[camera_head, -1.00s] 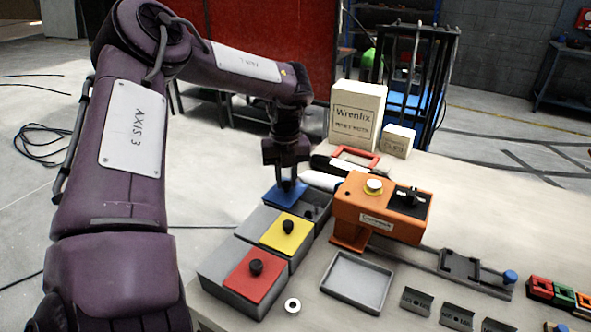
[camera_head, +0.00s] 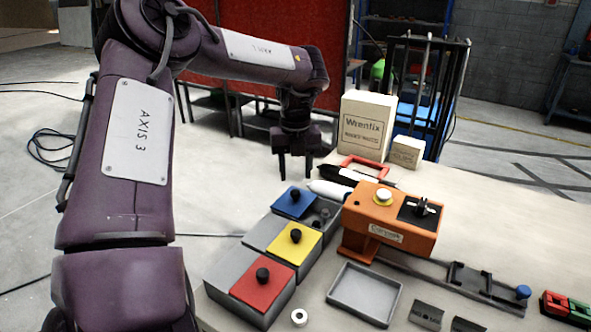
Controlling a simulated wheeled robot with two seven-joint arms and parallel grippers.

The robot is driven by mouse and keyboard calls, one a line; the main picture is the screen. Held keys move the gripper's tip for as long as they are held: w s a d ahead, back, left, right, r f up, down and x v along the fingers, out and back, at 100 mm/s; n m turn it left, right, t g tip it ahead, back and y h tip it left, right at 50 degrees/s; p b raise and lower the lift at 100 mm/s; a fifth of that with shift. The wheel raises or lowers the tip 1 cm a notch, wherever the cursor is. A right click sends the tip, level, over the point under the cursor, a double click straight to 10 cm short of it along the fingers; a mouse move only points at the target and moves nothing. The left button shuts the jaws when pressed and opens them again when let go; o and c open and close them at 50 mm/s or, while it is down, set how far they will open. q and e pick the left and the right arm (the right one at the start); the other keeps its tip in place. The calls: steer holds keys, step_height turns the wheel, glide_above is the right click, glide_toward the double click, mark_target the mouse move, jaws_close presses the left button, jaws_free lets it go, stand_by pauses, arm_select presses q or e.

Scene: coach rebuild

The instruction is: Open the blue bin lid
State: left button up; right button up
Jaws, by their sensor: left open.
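The blue lid (camera_head: 286,206) with its black knob lies over the left part of the farthest grey bin (camera_head: 270,224). The right part of that bin is uncovered and shows small dark parts (camera_head: 321,215) inside. My left gripper (camera_head: 296,180) is open and empty, fingers pointing down. It hangs above and slightly behind the blue lid, apart from the knob. My right gripper is not in view.
Bins with a yellow lid (camera_head: 304,247) and a red lid (camera_head: 256,292) stand nearer, their lids on the right part. An orange machine (camera_head: 375,228) stands close on the right. A grey tray (camera_head: 345,313) and a Wrenfix box (camera_head: 366,121) are on the table.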

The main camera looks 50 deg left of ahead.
arm_select(q)
steer(key=shift+r, duration=1.35)
